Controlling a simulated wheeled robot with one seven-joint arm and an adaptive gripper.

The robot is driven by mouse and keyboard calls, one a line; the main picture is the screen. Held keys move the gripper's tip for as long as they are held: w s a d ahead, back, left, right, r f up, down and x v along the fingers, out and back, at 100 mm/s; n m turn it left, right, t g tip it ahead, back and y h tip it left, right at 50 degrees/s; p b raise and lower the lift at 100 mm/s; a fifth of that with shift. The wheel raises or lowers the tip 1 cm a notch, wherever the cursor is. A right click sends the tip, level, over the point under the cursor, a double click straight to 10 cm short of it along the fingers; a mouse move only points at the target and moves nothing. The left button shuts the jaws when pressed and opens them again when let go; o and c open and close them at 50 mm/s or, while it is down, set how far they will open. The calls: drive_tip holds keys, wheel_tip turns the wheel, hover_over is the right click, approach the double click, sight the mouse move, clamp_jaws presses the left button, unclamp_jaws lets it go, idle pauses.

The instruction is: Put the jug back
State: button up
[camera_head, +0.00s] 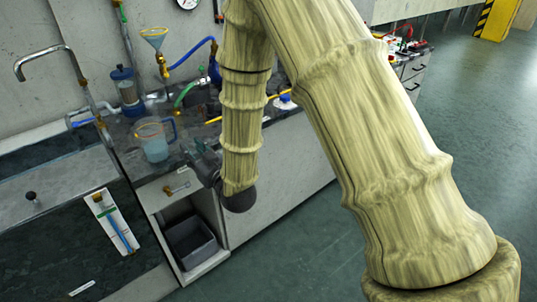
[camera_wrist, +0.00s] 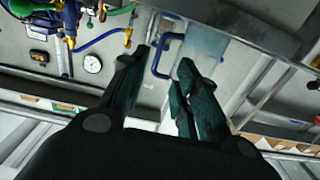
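The jug (camera_head: 153,142) is clear with pale blue liquid inside and a blue handle on its right side. It stands upright on the grey worktop (camera_head: 135,168). My gripper (camera_head: 190,148) is just right of the jug in the head view, at about handle height. In the wrist view the jug (camera_wrist: 203,48) is beyond the fingers, and its blue handle (camera_wrist: 164,55) appears between the fingertips. My gripper (camera_wrist: 160,62) is open there, with nothing held. I cannot tell whether a finger touches the handle.
A tap (camera_head: 45,55) and a clear cylinder (camera_head: 125,85) stand left of and behind the jug. Below, an open drawer or cabinet holds a grey bin (camera_head: 190,243). The floor at right is clear.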

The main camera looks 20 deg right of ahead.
drive_tip(key=s+d+f+m+g+h, duration=0.1)
drive_tip(key=s+d+f+g, duration=0.15)
drive_tip(key=s+f, duration=0.4)
drive_tip(key=s+d+f+g+h, duration=0.1)
drive_tip(key=s+d+f+g, duration=0.15)
drive_tip(key=f, duration=0.75)
drive_tip(key=s+d+f+m+g+h, duration=0.15)
drive_tip(key=s+d+f, duration=0.3)
drive_tip(key=f, duration=0.45)
drive_tip(key=s+d+f+g, duration=0.2)
drive_tip(key=s+f+g, duration=0.1)
drive_tip(key=s, duration=0.7)
drive_tip(key=s+d+f+m+g+h, duration=0.1)
drive_tip(key=s+d+f+g, duration=0.2)
drive_tip(key=s+f, duration=0.3)
drive_tip(key=s+d+f+g+h, duration=0.1)
drive_tip(key=s+f+g, duration=0.3)
drive_tip(key=s, duration=1.1)
drive_tip(key=shift+s+d+f, duration=0.4)
drive_tip(key=shift+d+f, duration=0.05)
drive_tip(key=shift+d, duration=0.4)
drive_tip(key=shift+m+g, duration=0.25)
